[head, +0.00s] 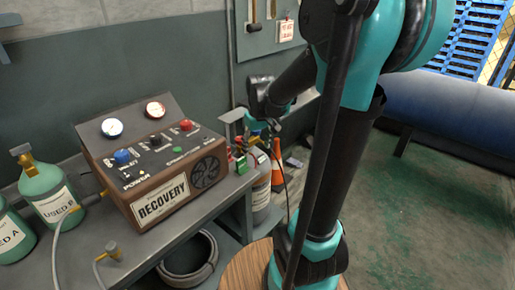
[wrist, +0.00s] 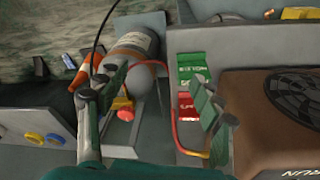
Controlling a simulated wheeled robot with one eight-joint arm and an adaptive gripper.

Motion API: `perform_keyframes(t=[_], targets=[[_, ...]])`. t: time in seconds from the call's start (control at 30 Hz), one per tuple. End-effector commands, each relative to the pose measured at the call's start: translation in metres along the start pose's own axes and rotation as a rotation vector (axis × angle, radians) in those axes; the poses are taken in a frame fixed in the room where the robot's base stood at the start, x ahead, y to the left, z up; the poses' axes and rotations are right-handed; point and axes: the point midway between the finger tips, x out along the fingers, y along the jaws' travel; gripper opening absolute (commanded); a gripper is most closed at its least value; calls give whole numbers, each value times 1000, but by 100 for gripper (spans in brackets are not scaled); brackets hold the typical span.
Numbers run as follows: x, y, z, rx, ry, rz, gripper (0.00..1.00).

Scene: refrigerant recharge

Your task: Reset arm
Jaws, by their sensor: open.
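My gripper (wrist: 150,105) is open in the wrist view, its two green-grey fingers apart with nothing held between them. One finger is at left beside a grey labelled cylinder, the other at right near the brown recovery machine (wrist: 250,125). In the head view, my arm comes down from the upper right and bends towards the bench's right end; the fingers are too small to make out there. The grey cylinder (head: 261,190) stands beside the bench end, and it also shows in the wrist view (wrist: 138,45) with an orange band and a red hose.
The recovery machine (head: 150,160) with gauges and knobs stands on the grey bench. Green cylinders, one marked "USED B" (head: 50,200), are at left. An orange cone (head: 277,165) stands behind the grey cylinder. A blue tank (head: 445,110) is at right. The green floor is clear.

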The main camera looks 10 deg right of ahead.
Motion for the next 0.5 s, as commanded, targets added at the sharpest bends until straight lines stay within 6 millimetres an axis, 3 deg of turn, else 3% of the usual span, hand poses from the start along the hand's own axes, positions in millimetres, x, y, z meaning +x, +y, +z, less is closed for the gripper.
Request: perform_keyframes(t=[0.5], targets=[[3,-3,13,21,14,4,66]])
